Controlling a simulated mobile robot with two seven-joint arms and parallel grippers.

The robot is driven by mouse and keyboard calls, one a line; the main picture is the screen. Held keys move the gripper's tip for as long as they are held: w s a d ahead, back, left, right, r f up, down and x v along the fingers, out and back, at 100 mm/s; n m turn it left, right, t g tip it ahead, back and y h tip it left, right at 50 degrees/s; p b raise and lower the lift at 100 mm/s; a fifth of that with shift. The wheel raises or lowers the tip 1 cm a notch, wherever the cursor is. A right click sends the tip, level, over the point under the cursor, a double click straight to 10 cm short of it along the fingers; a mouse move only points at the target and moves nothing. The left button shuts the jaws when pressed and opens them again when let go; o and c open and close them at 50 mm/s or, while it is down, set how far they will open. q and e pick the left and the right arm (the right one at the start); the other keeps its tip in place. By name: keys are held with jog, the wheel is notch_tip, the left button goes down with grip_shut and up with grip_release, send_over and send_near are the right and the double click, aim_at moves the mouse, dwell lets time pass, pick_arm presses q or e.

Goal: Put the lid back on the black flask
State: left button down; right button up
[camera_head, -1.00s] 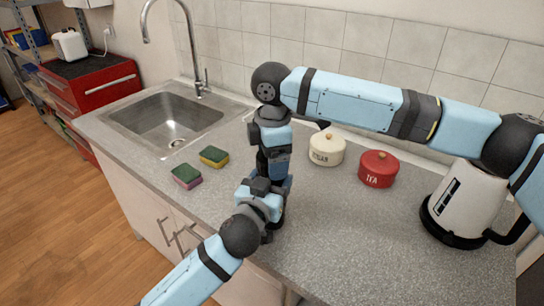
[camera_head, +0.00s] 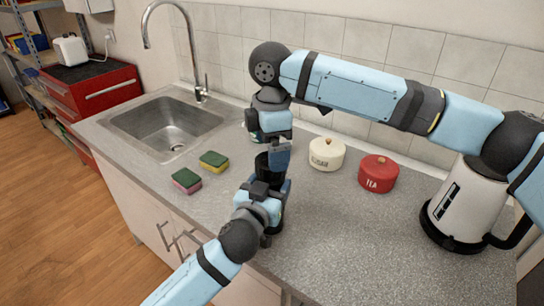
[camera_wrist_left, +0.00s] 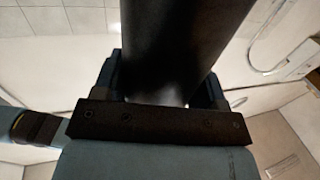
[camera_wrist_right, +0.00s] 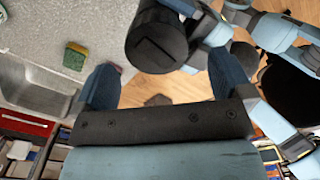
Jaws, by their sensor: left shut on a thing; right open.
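The black flask (camera_head: 263,164) stands upright in my left gripper (camera_head: 266,190) near the counter's front edge. In the left wrist view its dark, smooth body (camera_wrist_left: 172,45) fills the space between the fingers. In the right wrist view its round black top (camera_wrist_right: 157,52) looks closed, with a dark rectangular mark across it. No separate lid shows elsewhere; the seam between lid and flask cannot be made out. My right gripper (camera_wrist_right: 162,65) is open and empty, above and beside the flask top. In the head view its fingers (camera_head: 279,152) are partly hidden by its wrist.
Two sponges (camera_head: 187,181) (camera_head: 214,161) lie left of the flask, by the sink (camera_head: 165,125). A cream sugar pot (camera_head: 327,154), a red tea pot (camera_head: 379,173) and a white kettle (camera_head: 468,205) stand to the right. The counter's front right is clear.

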aim_at(277, 186)
jog(key=shift+w, duration=0.1)
jog(key=shift+c, duration=0.5)
jog(key=shift+r, duration=0.25)
notch_tip(277, 186, up, 3)
jog(key=n, duration=0.3)
jog(key=shift+f, duration=4)
